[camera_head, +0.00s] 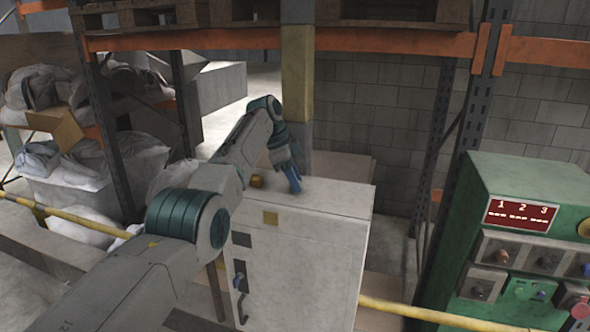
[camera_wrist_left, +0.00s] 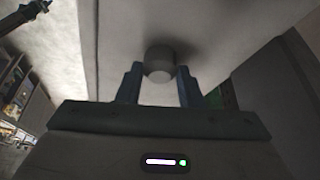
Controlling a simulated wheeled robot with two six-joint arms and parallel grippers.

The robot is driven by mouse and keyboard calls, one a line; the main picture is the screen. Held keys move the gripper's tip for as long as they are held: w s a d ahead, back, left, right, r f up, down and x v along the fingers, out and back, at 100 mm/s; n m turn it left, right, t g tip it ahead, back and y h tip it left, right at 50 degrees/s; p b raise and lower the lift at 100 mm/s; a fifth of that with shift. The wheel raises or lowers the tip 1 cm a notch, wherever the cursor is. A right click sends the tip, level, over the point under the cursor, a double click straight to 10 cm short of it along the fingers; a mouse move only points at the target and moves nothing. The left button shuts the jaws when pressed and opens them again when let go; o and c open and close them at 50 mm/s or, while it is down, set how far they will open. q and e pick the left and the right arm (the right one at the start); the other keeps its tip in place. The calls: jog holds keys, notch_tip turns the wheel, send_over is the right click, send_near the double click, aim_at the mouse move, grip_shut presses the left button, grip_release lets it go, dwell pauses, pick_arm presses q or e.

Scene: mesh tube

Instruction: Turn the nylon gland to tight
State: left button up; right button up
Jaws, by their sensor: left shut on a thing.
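A grey, rounded, short cylinder, which looks like the nylon gland (camera_wrist_left: 160,62), shows in the left wrist view between my blue fingers, against a pale surface. My left gripper (camera_wrist_left: 159,75) is shut on it, with one finger on each side. In the head view my left gripper (camera_head: 292,181) reaches down to the top of a white cabinet (camera_head: 318,201), and the gland is hidden there by the gripper. I cannot read how tight the gland is. My right gripper is not in view.
A brass-coloured fitting (camera_head: 257,181) stands on the cabinet top, left of my gripper. A post (camera_head: 297,85) rises close behind. A green control panel (camera_head: 530,240) stands at the right. A yellow rail (camera_head: 425,315) runs low beside the cabinet.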

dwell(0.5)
pick_arm(q)
jog(key=o, duration=0.8)
jog(key=shift+o, duration=0.8)
jog(key=shift+a, duration=0.1)
jog(key=shift+r, duration=0.1)
